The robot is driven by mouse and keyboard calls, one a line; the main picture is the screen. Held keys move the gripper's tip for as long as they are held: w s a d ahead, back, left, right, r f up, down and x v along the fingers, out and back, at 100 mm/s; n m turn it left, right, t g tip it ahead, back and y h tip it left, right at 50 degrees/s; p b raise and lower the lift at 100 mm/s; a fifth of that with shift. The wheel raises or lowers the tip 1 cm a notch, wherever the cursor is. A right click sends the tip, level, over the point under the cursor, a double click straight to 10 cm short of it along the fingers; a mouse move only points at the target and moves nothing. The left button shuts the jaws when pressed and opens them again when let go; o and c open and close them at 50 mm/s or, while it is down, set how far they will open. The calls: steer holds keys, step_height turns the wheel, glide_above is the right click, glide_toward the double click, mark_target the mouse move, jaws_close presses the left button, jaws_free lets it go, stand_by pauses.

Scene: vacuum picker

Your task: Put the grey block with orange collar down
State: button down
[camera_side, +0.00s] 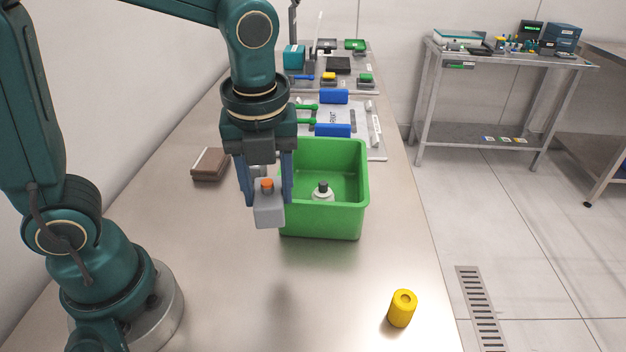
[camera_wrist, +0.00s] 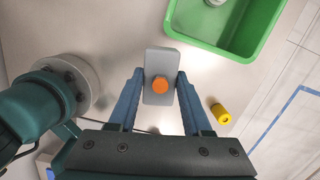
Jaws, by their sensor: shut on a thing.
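My gripper (camera_side: 265,185) is shut on the grey block (camera_side: 269,212), whose orange collar (camera_side: 267,184) faces up. The block hangs upright above the metal table (camera_side: 230,290), just in front and left of the green bin. A soft shadow lies on the table below it. In the wrist view the grey block (camera_wrist: 160,60) sits between the blue fingers of my gripper (camera_wrist: 158,88), with the orange collar (camera_wrist: 159,83) toward the camera.
A green bin (camera_side: 322,222) holds a white bottle with a black cap (camera_side: 323,192). A yellow cylinder (camera_side: 402,309) stands at the front right. A brown box (camera_side: 210,164) lies at the left. Trays and tools fill the far end. The front middle is clear.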

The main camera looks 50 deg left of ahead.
steer(key=s+d+f+m, duration=0.1)
steer(key=d+f+m, duration=0.3)
steer(key=d+m, duration=0.5)
steer(key=shift+s+d+f+n+t+h, duration=0.1)
steer(key=shift+d+f+n, duration=0.25)
steer(key=shift+f, duration=0.7)
steer(key=shift+d+f+n+t+h, duration=0.1)
steer(key=shift+d+f+n, duration=0.3)
steer(key=shift+f, duration=0.6)
steer(key=shift+s+d+f+n+t+h, duration=0.1)
steer(key=shift+d+f+n, duration=0.25)
steer(key=shift+f, duration=0.7)
steer(key=shift+f, duration=0.6)
steer(key=shift+c, duration=1.3)
jaws_free()
